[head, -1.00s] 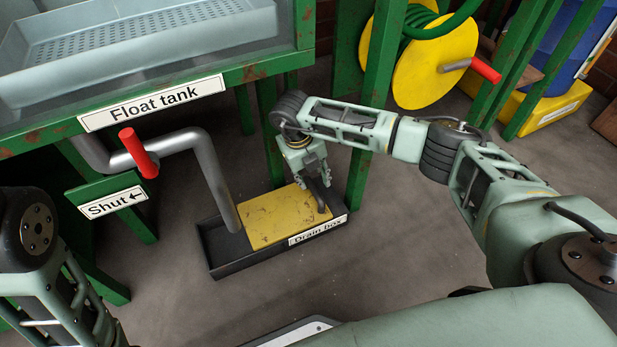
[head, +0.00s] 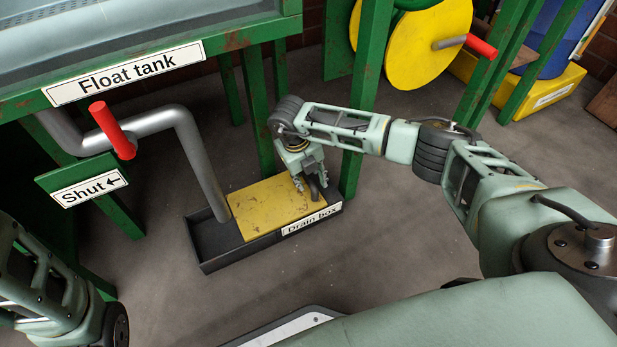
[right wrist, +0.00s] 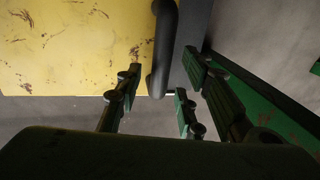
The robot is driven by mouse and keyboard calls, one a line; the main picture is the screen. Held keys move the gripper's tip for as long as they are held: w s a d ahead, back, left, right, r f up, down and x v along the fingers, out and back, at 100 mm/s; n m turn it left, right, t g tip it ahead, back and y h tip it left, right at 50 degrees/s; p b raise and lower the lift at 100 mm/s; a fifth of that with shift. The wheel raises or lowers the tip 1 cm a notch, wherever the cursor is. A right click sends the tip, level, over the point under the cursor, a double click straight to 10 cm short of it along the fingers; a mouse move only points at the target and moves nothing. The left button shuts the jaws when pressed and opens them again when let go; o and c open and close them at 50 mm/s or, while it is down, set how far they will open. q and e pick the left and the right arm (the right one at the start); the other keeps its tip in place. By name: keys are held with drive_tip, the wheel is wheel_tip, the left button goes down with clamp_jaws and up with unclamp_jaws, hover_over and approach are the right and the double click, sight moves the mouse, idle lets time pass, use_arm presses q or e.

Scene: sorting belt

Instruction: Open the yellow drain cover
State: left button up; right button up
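The yellow drain cover (head: 262,212) lies flat over the right part of the black drain box (head: 217,248). It also fills the upper left of the right wrist view (right wrist: 70,50), worn and scratched. A dark bar handle (right wrist: 163,45) stands at the cover's right edge. My right gripper (head: 311,188) is low over that end of the cover. In the right wrist view its fingers (right wrist: 158,88) are spread, one left of the handle and the others to its right, with gaps beside it. Contact cannot be told. My left arm shows at lower left; its gripper is out of view.
A grey pipe (head: 196,160) with a red lever (head: 112,130) runs down to the box's left end. Green posts (head: 362,95) stand right behind the box. A "Shut" sign (head: 90,187) is at left, the float tank (head: 130,45) above. The floor in front is clear.

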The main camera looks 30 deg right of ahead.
clamp_jaws()
idle(0.3)
drive_tip(key=d+p, duration=0.1)
drive_tip(key=d, duration=0.3)
drive_tip(key=shift+o, duration=0.5)
unclamp_jaws()
drive_tip(key=shift+a+r, duration=0.1)
wheel_tip(320, 180, up, 12)
drive_tip(key=a, duration=0.2)
drive_tip(key=shift+f, duration=0.2)
drive_tip(key=shift+a, duration=0.1)
